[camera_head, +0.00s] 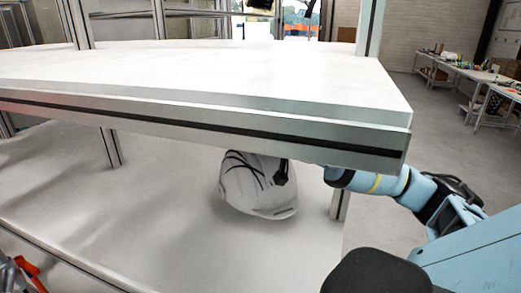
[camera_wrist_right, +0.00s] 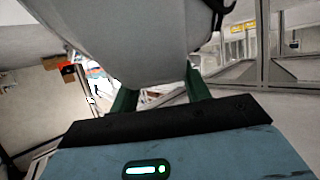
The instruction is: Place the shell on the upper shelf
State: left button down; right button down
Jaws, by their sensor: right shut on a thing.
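The white helmet shell (camera_head: 255,188) with dark stripes shows below the front edge of the upper shelf (camera_head: 220,75), over the lower shelf (camera_head: 150,210). The upper shelf's edge hides the shell's top. I cannot tell whether the shell touches the lower shelf. My right arm reaches in under the upper shelf from the right, and its gripper is hidden in the head view. In the right wrist view my right gripper (camera_wrist_right: 160,92) has its green fingers against the grey-looking shell (camera_wrist_right: 145,40) and is shut on it. My left gripper is not in view.
The visible top of the upper shelf is bare. Metal posts (camera_head: 78,22) stand at its back left and back right. A red-handled item (camera_head: 28,268) shows at the lower left edge. Tables with small items (camera_head: 470,75) stand far right, beyond open floor.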

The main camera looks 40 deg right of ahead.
jog(key=shift+f, duration=1.4)
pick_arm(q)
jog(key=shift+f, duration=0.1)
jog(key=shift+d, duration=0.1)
pick_arm(e)
jog(key=shift+f, duration=0.2)
jog(key=c, duration=0.7)
grip_release()
jog(key=shift+s+a+r, duration=0.1)
jog(key=shift+s+r, duration=0.1)
jog(key=p+v, duration=0.2)
jog(key=v, duration=0.7)
jog(key=shift+r, duration=0.25)
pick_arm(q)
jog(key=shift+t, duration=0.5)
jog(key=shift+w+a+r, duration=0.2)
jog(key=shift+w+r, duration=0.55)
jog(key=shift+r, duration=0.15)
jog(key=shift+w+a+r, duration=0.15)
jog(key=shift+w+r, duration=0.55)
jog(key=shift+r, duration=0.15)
pick_arm(e)
jog(key=shift+v, duration=1.2)
